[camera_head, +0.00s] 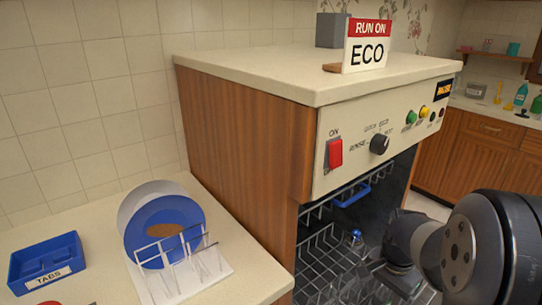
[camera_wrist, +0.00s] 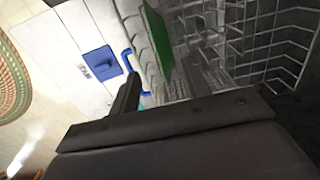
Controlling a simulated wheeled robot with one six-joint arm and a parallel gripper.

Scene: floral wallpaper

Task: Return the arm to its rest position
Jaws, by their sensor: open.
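My gripper (camera_wrist: 163,84) is open in the wrist view, with its two dark fingers apart and nothing clearly held between them. A flat green object (camera_wrist: 157,40) stands just beyond the fingers, among the wire racks. In the head view my arm reaches in from the lower right, low in front of the open dishwasher (camera_head: 305,150). My fingertips cannot be made out there, against the dark interior and racks.
Wire racks (camera_head: 318,240) fill the dishwasher opening close to my arm. A white panel with a blue square (camera_wrist: 102,62) lies left of the fingers. On the left counter are a dish stand (camera_head: 190,275) with a blue plate (camera_head: 140,243) and a blue TABS tray (camera_head: 72,245).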

